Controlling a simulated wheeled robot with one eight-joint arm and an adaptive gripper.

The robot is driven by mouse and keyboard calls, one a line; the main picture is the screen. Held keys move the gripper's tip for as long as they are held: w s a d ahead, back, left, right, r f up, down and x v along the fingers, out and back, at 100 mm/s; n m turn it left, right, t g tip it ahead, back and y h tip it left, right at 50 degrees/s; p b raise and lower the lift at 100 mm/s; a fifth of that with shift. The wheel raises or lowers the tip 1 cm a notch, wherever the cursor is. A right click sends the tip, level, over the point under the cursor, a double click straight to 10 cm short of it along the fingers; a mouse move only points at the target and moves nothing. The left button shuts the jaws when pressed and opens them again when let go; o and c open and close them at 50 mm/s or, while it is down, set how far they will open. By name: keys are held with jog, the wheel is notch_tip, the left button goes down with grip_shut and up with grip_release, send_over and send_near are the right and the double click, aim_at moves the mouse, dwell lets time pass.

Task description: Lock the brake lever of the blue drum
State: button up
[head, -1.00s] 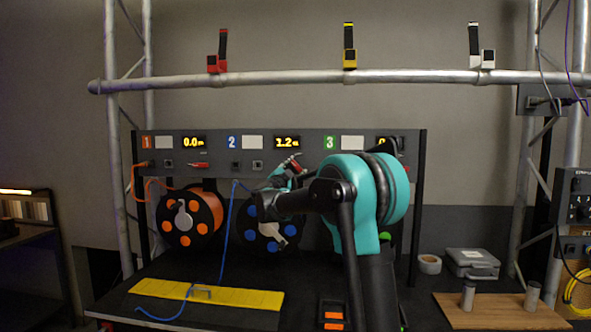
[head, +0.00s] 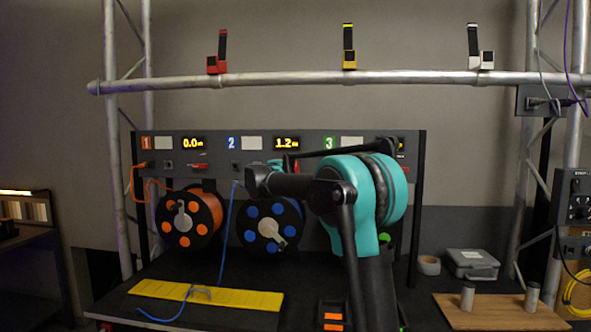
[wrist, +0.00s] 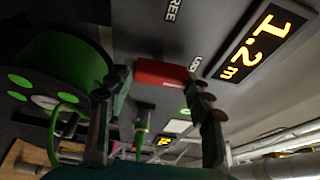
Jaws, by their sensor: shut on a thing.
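The blue drum (head: 268,211), black with blue spots and a grey hub crank, hangs under the panel's section 2 in the head view. A blue cable (head: 225,235) runs down beside it. In the wrist view, my gripper (wrist: 160,88) has its fingers on either side of a red brake lever (wrist: 160,73), shut on it. The lever is beneath the 1.2 m display (wrist: 255,38), near a FREE label (wrist: 172,10) and a second, blurred label (wrist: 195,63). My arm mostly hides the gripper and this lever in the head view.
The orange drum (head: 187,217) hangs to the left, with its own red lever (head: 198,166) above. A green drum (wrist: 65,75) is close to my gripper in the wrist view. A yellow strip (head: 235,298) lies on the bench. A truss bar (head: 280,78) crosses above the panel.

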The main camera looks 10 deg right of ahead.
jog(key=shift+m, duration=0.3)
jog(key=o, duration=1.1)
jog(key=shift+o, duration=0.2)
jog(key=v, duration=1.2)
jog(key=shift+r, duration=0.2)
